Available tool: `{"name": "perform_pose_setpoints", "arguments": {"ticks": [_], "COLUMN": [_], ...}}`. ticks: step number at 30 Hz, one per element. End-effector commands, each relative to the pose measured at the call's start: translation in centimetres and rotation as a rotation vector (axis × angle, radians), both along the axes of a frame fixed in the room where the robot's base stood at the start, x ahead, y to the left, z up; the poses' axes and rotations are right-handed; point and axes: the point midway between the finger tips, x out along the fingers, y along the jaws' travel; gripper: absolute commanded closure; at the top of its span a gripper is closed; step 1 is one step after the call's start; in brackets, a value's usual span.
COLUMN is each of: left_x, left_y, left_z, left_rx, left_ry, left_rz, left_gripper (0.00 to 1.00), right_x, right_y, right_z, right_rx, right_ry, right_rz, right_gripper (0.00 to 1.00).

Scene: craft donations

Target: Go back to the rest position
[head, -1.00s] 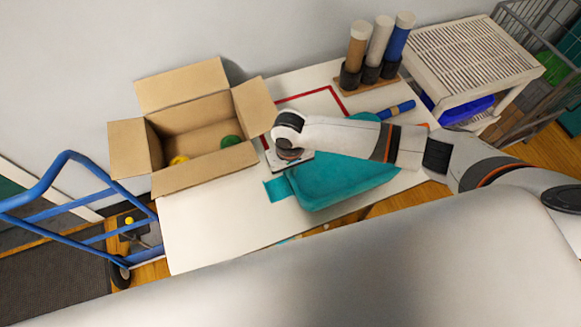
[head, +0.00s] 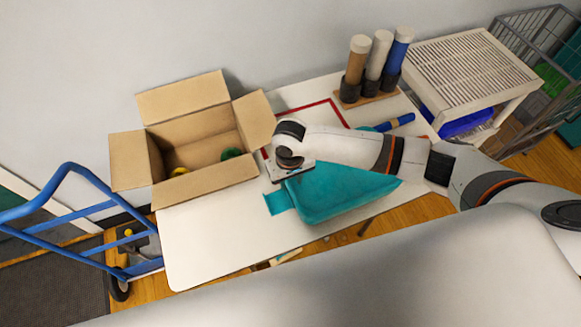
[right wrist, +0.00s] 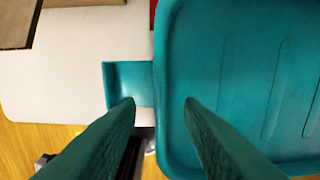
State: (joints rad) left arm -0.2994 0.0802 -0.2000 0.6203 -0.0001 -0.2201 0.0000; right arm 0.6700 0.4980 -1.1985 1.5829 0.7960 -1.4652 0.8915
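My right gripper (head: 280,177) is low over the left end of a teal tray (head: 340,195) on the white table, seen in the head view. I cannot tell how high the fingertips are above the rim. My right forearm hides the tray's upper right part. My left gripper is not in view.
An open cardboard box (head: 200,190) holding yellow and green items stands on the white table (head: 215,245). Upright tubes (head: 380,55) and a blue roll (head: 395,122) are at the back right. A blue cart (head: 60,190) is left, a cream slatted shelf unit (head: 465,65) right.

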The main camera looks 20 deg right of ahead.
Motion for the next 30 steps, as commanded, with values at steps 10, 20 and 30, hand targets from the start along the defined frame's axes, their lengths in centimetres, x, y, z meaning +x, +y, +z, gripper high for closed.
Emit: {"name": "perform_pose_setpoints", "arguments": {"ticks": [10, 20, 30], "left_x": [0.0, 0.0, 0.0], "left_y": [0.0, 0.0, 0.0], "left_z": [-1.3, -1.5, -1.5], "left_rx": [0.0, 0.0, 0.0], "left_ry": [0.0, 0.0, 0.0], "left_rz": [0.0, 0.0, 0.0], "left_gripper": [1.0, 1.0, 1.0], "right_x": [0.1, 0.0, -2.6], "right_y": [0.0, 0.1, 2.9], "right_z": [7.2, 10.0, 8.8], "right_rx": [0.0, -0.001, 0.1], "right_ry": [-0.005, -0.002, -0.026], "right_rz": [0.002, 0.001, 0.096], "right_gripper": [0.66, 0.66, 0.66]}}
